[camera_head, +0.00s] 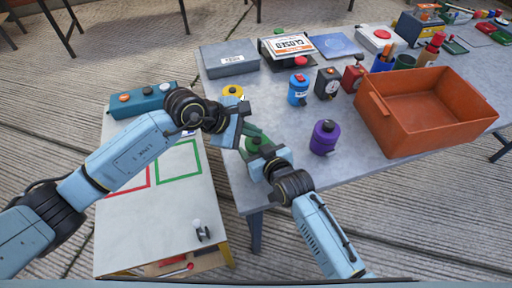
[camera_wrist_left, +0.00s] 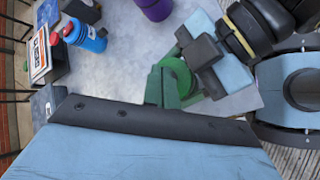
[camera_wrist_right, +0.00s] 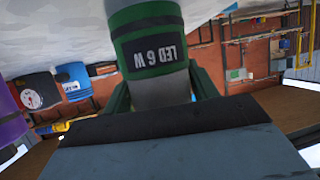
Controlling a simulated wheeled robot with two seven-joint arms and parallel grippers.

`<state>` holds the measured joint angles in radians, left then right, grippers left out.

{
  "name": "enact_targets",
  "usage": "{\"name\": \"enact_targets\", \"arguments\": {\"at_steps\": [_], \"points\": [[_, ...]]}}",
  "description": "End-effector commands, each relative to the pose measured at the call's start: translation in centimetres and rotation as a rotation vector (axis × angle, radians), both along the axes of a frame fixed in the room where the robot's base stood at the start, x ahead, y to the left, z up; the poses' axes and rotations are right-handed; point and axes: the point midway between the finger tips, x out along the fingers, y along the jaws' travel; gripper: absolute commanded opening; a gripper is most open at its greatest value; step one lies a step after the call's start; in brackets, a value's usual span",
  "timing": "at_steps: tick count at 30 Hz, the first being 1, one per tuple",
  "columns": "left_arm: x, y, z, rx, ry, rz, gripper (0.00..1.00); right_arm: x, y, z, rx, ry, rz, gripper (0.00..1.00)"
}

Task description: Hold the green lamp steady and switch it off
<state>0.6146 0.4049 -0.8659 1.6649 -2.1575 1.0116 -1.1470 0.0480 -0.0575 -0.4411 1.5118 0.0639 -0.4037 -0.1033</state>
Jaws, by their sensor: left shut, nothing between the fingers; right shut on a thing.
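The green lamp (camera_head: 253,143) is at the near left corner of the grey table, partly hidden by my grippers. In the right wrist view the lamp (camera_wrist_right: 152,48) shows a dark green band reading "LED 6 W" over a grey part. My right gripper (camera_head: 262,152) is shut on it, one green finger on each side. My left gripper (camera_head: 254,130) is shut and empty, its fingers close beside the lamp's top. In the left wrist view the lamp (camera_wrist_left: 181,72) lies just past these fingers; I cannot tell whether they touch it. Its switch is not clearly visible.
A purple canister (camera_head: 324,138), a blue canister (camera_head: 298,90) and an orange crate (camera_head: 425,108) stand to the right on the table. A yellow item (camera_head: 233,91) is behind my left gripper. A low bench (camera_head: 155,225) with red and green outlines is at left.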

Motion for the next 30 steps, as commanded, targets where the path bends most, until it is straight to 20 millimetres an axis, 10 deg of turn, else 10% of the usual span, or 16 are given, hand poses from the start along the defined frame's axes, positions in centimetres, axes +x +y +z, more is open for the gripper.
{"name": "enact_targets", "arguments": {"at_steps": [30], "points": [[0.0,0.0,6.0,0.0,0.001,0.001,0.0,0.0,0.0,0.0,0.0,0.0,0.0,0.25]]}}
